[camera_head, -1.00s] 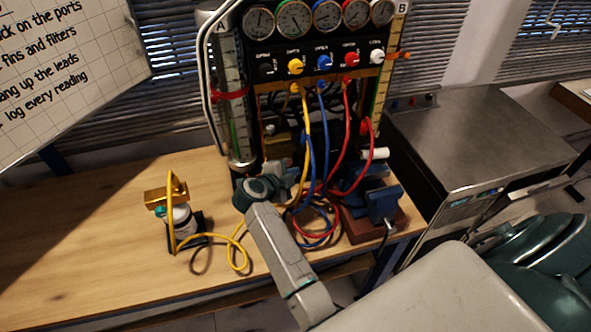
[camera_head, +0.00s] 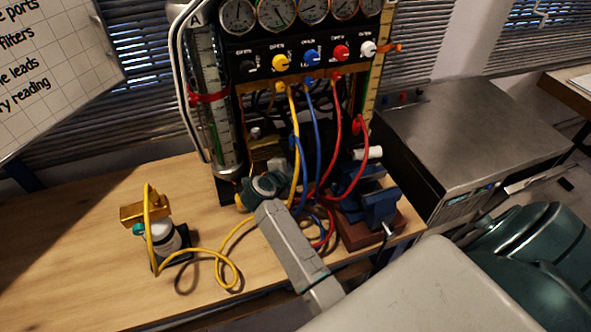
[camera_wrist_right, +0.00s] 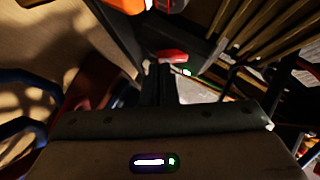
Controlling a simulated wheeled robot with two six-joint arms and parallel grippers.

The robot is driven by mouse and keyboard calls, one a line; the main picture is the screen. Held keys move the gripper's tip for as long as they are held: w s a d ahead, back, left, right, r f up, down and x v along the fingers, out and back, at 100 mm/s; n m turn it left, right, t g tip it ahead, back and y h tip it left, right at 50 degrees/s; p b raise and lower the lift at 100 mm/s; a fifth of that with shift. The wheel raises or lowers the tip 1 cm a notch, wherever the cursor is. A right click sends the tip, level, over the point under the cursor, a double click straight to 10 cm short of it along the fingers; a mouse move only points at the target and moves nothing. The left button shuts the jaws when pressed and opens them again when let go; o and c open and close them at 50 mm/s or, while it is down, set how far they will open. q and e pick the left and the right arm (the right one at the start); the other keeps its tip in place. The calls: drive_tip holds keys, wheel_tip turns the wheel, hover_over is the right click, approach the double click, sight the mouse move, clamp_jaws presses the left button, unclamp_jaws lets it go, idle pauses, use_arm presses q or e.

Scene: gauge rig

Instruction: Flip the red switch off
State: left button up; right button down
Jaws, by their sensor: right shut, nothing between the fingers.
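In the right wrist view, a small red piece (camera_wrist_right: 172,56) that looks like the red switch sits just past my fingertips, beside a small green light (camera_wrist_right: 187,72). I cannot tell which way it is tipped. My right gripper (camera_wrist_right: 160,88) is shut and empty, its dark fingers pointing toward the red piece; I cannot tell whether they touch. In the head view my right gripper (camera_head: 268,186) is low in front of the gauge panel, its fingertips mostly hidden by the wrist. I cannot make out the switch in the head view. My left gripper is out of view.
Yellow, blue and red hoses (camera_head: 298,140) hang from the gauge panel (camera_head: 262,50) close by my wrist. A blue vise (camera_head: 380,206) stands to the right, and a white bottle (camera_head: 162,236) to the left. The wooden bench (camera_head: 70,250) is clear at far left.

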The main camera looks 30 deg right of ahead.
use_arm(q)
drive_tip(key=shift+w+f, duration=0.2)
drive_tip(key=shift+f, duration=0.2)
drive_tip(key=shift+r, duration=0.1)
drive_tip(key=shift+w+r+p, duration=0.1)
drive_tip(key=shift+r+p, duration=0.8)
